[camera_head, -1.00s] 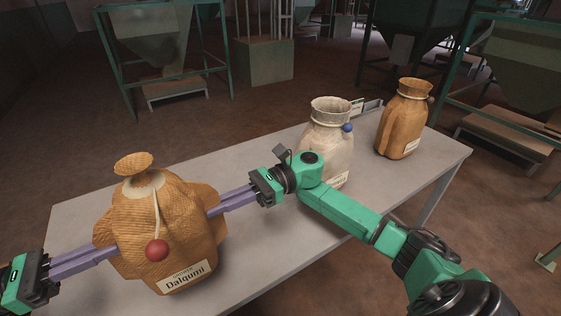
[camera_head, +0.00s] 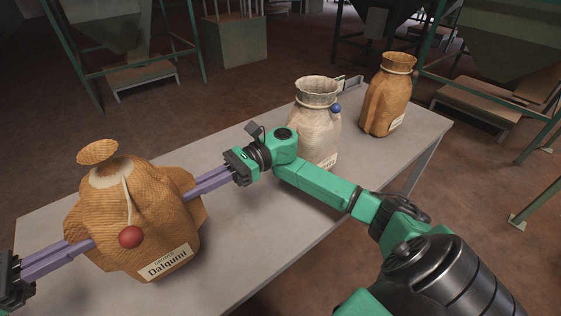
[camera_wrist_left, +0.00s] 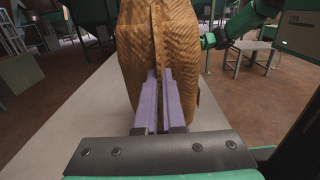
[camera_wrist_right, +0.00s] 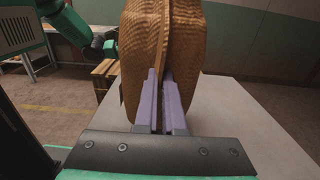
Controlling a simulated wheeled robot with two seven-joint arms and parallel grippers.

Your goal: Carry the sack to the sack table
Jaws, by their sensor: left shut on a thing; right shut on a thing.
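A brown woven sack (camera_head: 150,215) with a red ball on its cord and a label reading "Dalqumi" is at the left in the head view. My left gripper (camera_head: 75,250) is shut on its left side and my right gripper (camera_head: 195,188) on its right side. In the left wrist view the purple fingers (camera_wrist_left: 160,100) pinch a fold of the sack (camera_wrist_left: 135,60). In the right wrist view the fingers (camera_wrist_right: 163,100) do the same on the sack (camera_wrist_right: 190,50). Whether its base touches the table is hard to tell.
A grey table (camera_head: 270,235) lies under and behind the sack. A pale sack (camera_head: 318,125) with a blue ball and another brown sack (camera_head: 388,95) stand on its far right part, beyond my right arm. Green-framed hoppers (camera_head: 115,30) stand on the brown floor behind.

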